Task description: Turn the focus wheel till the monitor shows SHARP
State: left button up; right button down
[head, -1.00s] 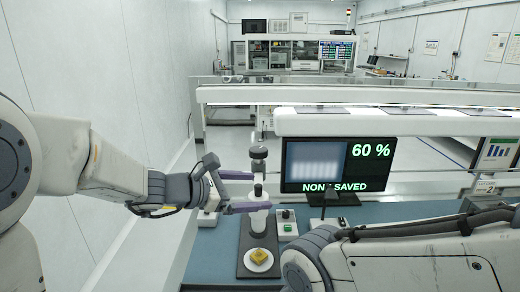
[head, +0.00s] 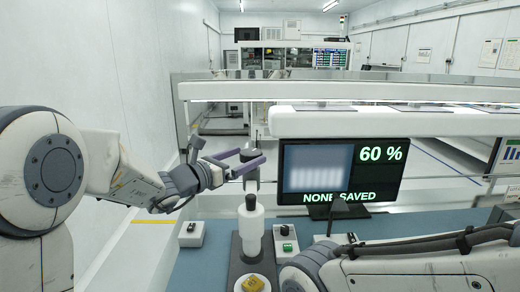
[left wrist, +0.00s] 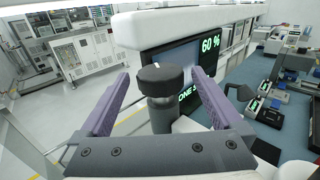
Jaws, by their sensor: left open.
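The focus wheel is a dark ribbed knob with a white mark on top (left wrist: 160,76), on a dark post. In the left wrist view my left gripper (left wrist: 158,98) is open, one purple finger on each side of the wheel, with gaps showing. The monitor (head: 342,171) reads "60 %" and "NONE SAVED" beside a blurred picture of pale bars. My right gripper is not seen; only its arm shows, at lower right.
A yellow part (head: 253,283) lies on a white disc below the tube. A white overhead beam (head: 400,123) crosses above the monitor.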

aim_at(258, 150)
pick_arm(q)
jog(key=p+x, duration=0.1)
jog(key=x, duration=0.3)
jog(key=shift+w+d+r, duration=0.1)
jog(key=shift+w, duration=0.1)
jog(key=shift+w+d, duration=0.5)
jog(key=shift+d, duration=0.05)
jog(key=c, duration=1.3)
jog(key=shift+p, duration=0.3)
jog(key=shift+m+g+h, duration=0.3)
jog(key=shift+h, duration=0.1)
